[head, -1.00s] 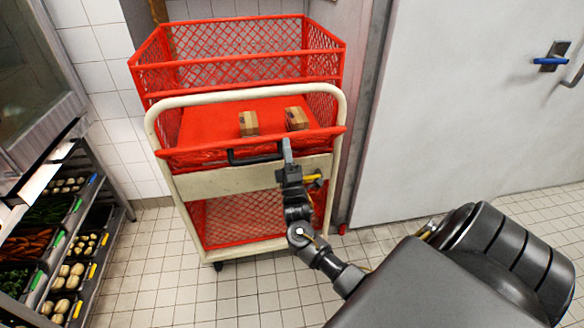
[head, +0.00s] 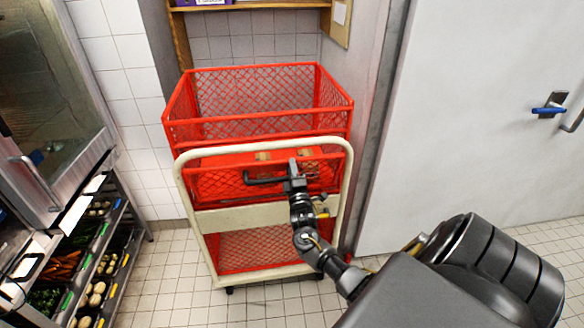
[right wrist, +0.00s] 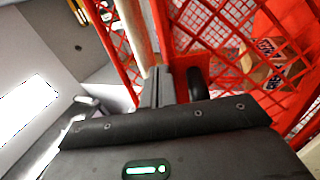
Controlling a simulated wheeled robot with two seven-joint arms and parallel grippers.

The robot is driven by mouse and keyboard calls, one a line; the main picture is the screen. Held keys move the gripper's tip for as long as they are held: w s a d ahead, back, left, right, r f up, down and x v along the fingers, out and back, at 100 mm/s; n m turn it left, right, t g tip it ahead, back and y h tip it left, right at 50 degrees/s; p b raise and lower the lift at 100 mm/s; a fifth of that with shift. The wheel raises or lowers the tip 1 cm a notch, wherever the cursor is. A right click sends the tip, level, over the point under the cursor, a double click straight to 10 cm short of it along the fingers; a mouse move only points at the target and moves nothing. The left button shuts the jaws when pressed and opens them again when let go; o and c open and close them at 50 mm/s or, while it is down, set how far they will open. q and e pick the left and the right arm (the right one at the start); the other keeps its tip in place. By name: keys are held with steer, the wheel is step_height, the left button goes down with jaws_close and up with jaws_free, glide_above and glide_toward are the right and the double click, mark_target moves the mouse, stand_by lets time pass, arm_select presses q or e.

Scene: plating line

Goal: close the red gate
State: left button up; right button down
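The red gate (head: 217,184) is the mesh panel on the front of the red cart, inside the cream frame. In the head view it stands nearly upright, its lower part behind a cream board. Its black handle (head: 262,181) sticks out at the front. My right gripper (head: 293,170) is at the right end of this handle and looks shut on it. The right wrist view shows the fingers (right wrist: 164,86) close against a dark rounded piece, likely the handle. The exact contact is hidden. My left gripper is not in view.
The cart's red mesh basket (head: 250,120) holds brown packages (head: 264,156), partly hidden by the gate. A vegetable rack (head: 85,265) stands at the left, a white door (head: 470,130) at the right. The tiled floor in front is clear.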

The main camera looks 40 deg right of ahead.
steer(key=x, duration=0.1)
steer(key=b+x, duration=0.1)
steer(key=x, duration=0.1)
steer(key=f+x, duration=0.1)
steer(key=shift+w+d+r+b, duration=0.15)
steer(key=shift+w+d+b, duration=0.1)
steer(key=shift+d+b, duration=0.15)
steer(key=shift+w+d, duration=0.15)
steer(key=shift+w, duration=0.1)
steer(key=shift+w+d+r+b, duration=0.15)
steer(key=shift+w+d+b, duration=0.05)
steer(key=shift+w+b, duration=0.25)
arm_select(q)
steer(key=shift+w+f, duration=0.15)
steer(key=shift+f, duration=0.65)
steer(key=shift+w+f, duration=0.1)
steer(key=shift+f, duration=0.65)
arm_select(e)
steer(key=shift+d+r, duration=0.15)
steer(key=shift+r, duration=0.25)
steer(key=shift+r, duration=0.1)
